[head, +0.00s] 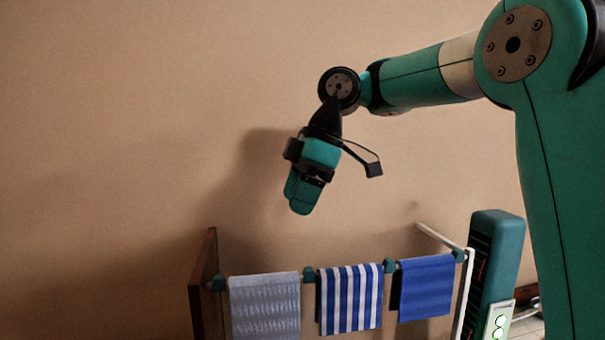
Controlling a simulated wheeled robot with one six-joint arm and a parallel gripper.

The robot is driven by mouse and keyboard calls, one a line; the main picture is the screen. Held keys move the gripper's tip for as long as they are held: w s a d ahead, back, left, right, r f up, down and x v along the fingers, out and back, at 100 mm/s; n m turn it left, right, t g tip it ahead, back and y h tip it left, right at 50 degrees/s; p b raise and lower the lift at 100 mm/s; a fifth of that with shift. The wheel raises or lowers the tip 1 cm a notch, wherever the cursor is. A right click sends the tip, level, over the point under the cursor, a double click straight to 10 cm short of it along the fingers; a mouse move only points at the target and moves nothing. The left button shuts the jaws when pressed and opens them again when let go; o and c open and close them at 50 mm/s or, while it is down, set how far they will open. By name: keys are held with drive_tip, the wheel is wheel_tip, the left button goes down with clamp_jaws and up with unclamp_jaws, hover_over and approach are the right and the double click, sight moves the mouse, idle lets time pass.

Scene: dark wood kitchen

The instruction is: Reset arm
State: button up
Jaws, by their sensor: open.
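My gripper (301,205) hangs at the end of my green arm in the upper middle of the head view, pointing down. It is in the air in front of the wall, above the towel rack. It is seen from the side, its fingers overlap in this view, and nothing shows held in it. It is open.
A rack (204,285) with a dark wooden left end stands below my gripper. A grey towel (265,305), a striped blue and white towel (351,298) and a blue towel (426,287) hang on it. The plain wall (120,130) at the left is clear.

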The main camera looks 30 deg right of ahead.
drive_tip(key=s+a+f+m+y, duration=0.1)
drive_tip(key=s+a+f+m, duration=0.25)
drive_tip(key=s+a, duration=0.5)
drive_tip(key=s+f+m+g+h+b, duration=0.1)
drive_tip(key=s+f+m, duration=0.3)
drive_tip(key=s+f, duration=0.7)
drive_tip(key=s, duration=0.3)
drive_tip(key=shift+s+a+f, duration=0.2)
drive_tip(key=shift+s+f, duration=0.1)
drive_tip(key=shift+f, duration=0.05)
